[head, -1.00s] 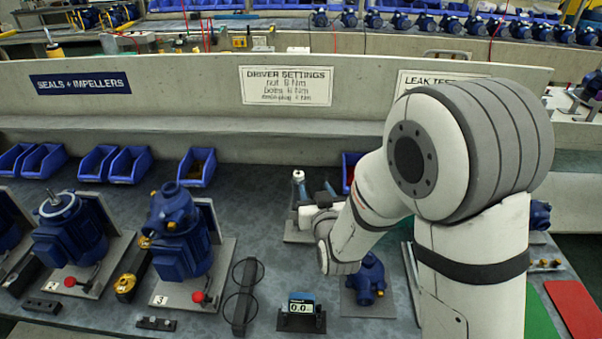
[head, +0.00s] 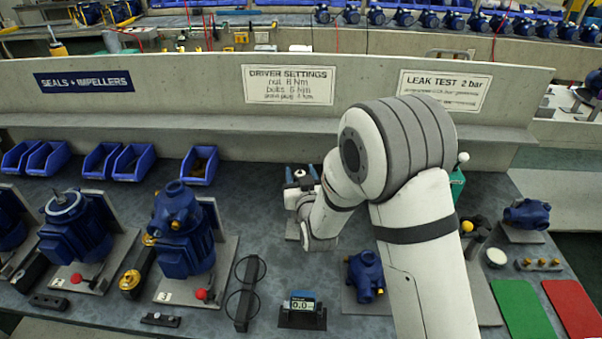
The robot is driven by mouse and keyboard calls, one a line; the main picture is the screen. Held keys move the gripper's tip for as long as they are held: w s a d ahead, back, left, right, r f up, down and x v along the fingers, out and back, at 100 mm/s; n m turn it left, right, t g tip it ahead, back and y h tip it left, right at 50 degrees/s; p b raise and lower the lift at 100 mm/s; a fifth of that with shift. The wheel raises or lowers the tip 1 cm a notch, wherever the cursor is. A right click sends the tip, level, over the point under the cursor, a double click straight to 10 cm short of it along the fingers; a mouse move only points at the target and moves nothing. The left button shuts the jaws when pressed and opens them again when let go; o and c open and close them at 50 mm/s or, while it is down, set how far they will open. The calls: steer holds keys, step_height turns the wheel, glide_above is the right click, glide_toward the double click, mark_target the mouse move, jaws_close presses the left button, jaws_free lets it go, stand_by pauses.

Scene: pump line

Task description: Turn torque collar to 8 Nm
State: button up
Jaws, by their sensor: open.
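My gripper (head: 301,174) is at the back middle of the bench, its two blue fingertips apart. A small upright tool with a pale top (head: 299,174), which seems to be the torque driver, shows between the fingertips. I cannot tell whether they touch it. Its collar and scale are hidden or too small to read. The tool stands at a grey base plate (head: 290,229), mostly covered by my wrist. A small display unit (head: 301,304) at the front reads about 0.0. The driver settings sign (head: 288,85) on the back wall lists a nut at 8 Nm.
A blue pump housing (head: 365,275) sits right of the display. A motor with a pump body (head: 182,235) stands to the left, beside a black double-ring holder (head: 245,290). Blue bins (head: 198,166) line the back. Green (head: 520,308) and red (head: 577,308) mats lie at the right.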

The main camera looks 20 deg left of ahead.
steer(key=shift+c, duration=0.4)
steer(key=c, duration=0.9)
steer(key=shift+y+b, duration=0.3)
steer(key=shift+b, duration=0.05)
